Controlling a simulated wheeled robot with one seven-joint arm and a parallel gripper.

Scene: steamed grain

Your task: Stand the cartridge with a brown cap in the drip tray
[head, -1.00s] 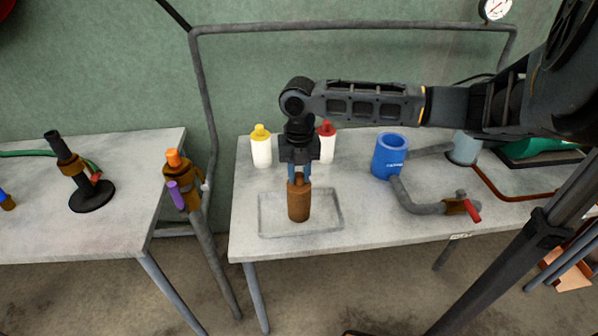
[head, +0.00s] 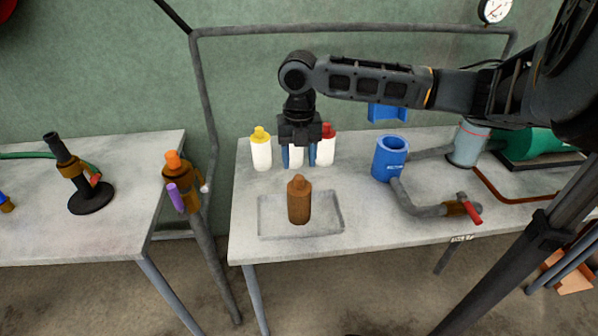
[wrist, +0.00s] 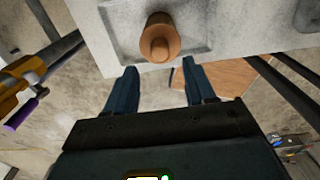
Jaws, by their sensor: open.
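The brown-capped cartridge (head: 299,201), with a brown body, stands upright inside the drip tray (head: 263,232), a shallow clear tray on the right table. The cartridge also shows from above in the wrist view (wrist: 160,37), with the tray (wrist: 116,27) around it. My gripper (head: 299,160) is open and empty, above and behind the cartridge in the head view. Its blue fingers are apart and clear of the cartridge.
A yellow-capped white bottle (head: 260,150) and a red-capped white bottle (head: 326,147) stand at the back; my gripper partly hides what is between them. A blue cup (head: 390,158) and a grey pipe with red valve handle (head: 472,211) are to the right.

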